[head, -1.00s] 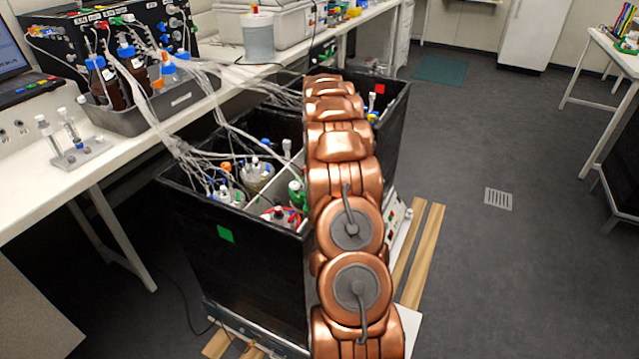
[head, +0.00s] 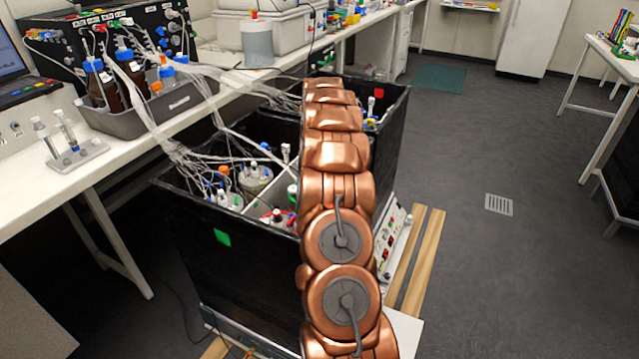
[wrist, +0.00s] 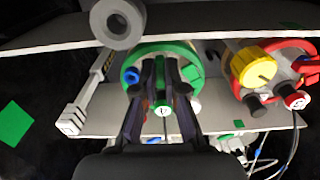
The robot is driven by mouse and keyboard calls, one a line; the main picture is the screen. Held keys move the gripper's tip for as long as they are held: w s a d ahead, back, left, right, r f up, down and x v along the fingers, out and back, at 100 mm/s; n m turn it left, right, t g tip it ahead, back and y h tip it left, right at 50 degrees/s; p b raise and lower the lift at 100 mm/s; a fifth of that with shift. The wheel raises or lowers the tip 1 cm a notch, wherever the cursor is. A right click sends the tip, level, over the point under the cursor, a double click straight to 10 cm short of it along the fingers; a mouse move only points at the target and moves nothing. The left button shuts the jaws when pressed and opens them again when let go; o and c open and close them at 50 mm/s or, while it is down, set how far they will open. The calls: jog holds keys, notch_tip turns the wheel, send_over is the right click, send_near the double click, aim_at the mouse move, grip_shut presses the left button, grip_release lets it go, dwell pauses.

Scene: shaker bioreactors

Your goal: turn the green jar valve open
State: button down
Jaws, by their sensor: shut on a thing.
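The green jar lid (wrist: 187,50) is near the middle of the wrist view, with a blue port on its left side. My gripper (wrist: 160,68) reaches over it with two dark fingers close together. They are shut on a small part at the lid's middle, which I take for the green jar valve; the fingers hide most of it. A small green and white fitting (wrist: 160,108) shows between the fingers. In the head view my copper arm covers the gripper and most of the green jar (head: 292,190).
A red-lidded jar with a yellow knob (wrist: 255,66) stands right of the green one. A grey ring (wrist: 117,22) and a pale wall edge (wrist: 60,40) lie close by. Tubes (head: 225,150) run from the black box (head: 215,260) to the bench (head: 50,190).

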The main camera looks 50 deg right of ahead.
dwell(0.4)
jog(key=c, duration=1.2)
grip_release()
jog(key=shift+c, duration=0.2)
notch_tip(320, 180, up, 12)
